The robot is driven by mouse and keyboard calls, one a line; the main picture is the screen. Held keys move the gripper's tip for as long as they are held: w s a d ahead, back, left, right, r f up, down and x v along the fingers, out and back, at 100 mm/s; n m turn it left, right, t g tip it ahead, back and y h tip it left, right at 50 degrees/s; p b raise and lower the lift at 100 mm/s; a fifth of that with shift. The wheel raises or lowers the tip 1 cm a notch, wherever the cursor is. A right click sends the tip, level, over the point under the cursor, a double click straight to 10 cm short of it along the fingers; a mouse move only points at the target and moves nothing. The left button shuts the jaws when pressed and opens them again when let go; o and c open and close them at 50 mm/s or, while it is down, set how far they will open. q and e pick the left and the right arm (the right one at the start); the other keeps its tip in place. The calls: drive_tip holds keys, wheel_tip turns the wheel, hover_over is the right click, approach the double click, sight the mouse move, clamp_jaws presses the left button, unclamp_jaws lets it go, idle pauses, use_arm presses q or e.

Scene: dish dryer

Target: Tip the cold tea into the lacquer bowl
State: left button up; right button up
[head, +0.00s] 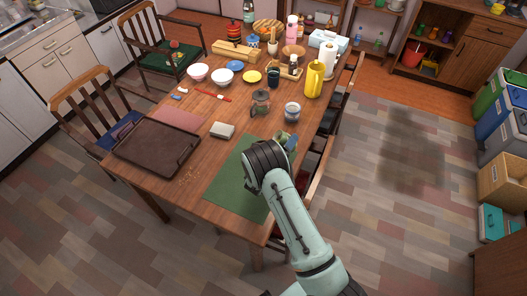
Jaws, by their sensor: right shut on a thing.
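My right gripper (281,143) is over the right edge of the table, near the green mat. It is shut on a small blue-green thing (289,139), perhaps a cup, mostly hidden by the gripper. I cannot tell whether it is tilted or what is in it. A brown wooden bowl (293,51) is farther back. A grey-blue cup (292,112) stands just beyond my right gripper. My left gripper is out of view.
A glass pot (260,102), a yellow pitcher (314,79) and a dark mug (273,78) stand mid-table. A brown tray (155,148), a grey block (222,130) and the green mat (236,183) lie nearer. The mat is mostly bare. Chairs flank the table.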

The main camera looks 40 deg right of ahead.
sight(276, 135)
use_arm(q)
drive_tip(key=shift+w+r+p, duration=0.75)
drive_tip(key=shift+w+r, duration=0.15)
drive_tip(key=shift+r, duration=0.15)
use_arm(e)
drive_tip(key=shift+w+a+r+n+t+h, duration=0.1)
drive_tip(key=shift+r+n+t+h, duration=0.25)
drive_tip(key=shift+n, duration=0.4)
drive_tip(key=shift+w+a+r+n+t+h, duration=0.15)
drive_tip(key=shift+r+n+h, duration=0.25)
drive_tip(key=shift+n, duration=0.35)
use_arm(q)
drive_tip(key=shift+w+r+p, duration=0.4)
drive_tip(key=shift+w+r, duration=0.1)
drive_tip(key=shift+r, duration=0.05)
use_arm(e)
drive_tip(key=shift+w+a+r+n+t+h, duration=0.3)
drive_tip(key=shift+w+a+r+n, duration=0.25)
drive_tip(key=shift+n, duration=0.35)
